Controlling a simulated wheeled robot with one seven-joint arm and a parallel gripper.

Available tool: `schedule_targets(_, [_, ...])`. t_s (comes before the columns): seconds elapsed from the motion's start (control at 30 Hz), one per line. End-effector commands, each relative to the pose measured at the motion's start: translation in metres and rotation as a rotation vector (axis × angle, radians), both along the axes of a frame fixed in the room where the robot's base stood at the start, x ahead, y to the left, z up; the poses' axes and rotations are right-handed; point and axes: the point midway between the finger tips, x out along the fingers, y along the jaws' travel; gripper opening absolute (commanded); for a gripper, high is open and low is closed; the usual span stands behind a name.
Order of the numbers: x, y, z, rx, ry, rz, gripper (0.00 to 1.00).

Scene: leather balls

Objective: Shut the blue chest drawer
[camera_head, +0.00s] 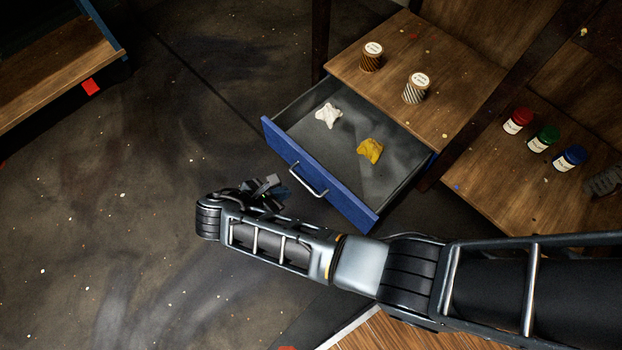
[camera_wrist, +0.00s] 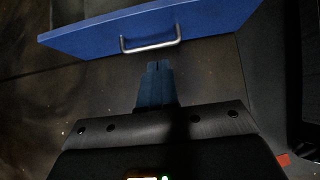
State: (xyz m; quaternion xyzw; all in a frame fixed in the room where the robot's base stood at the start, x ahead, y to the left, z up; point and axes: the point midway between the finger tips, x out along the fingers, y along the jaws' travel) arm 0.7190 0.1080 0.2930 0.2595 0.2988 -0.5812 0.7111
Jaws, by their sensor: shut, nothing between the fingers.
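The blue chest drawer (camera_head: 318,172) stands open in the head view, pulled out from under a wooden top. A white crumpled cloth (camera_head: 328,116) and a yellow one (camera_head: 370,151) lie inside on its dark floor. Its blue front carries a silver bar handle (camera_head: 308,181). The front also shows in the wrist view (camera_wrist: 205,22), with the handle (camera_wrist: 150,44) near its lower edge. My gripper (camera_head: 275,186) is shut and empty, just outside the drawer front. In the wrist view its fingertips (camera_wrist: 157,66) point at the handle, with a small gap between them.
Two lidded jars, one brown (camera_head: 371,57) and one striped (camera_head: 415,88), stand on the wooden top (camera_head: 440,65). Red (camera_head: 518,120), green (camera_head: 543,138) and blue (camera_head: 570,158) paint jars stand on the right shelf. The floor (camera_head: 130,200) left of the drawer is clear.

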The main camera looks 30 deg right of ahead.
Motion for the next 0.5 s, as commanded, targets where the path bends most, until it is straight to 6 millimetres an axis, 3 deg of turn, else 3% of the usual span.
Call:
schedule_targets(0.23, [0.008, -0.008, -0.008, -0.035, 0.02, 0.004, 0.0])
schedule_targets(0.5, [0.014, -0.042, -0.045, -0.033, 0.017, 0.002, 0.0])
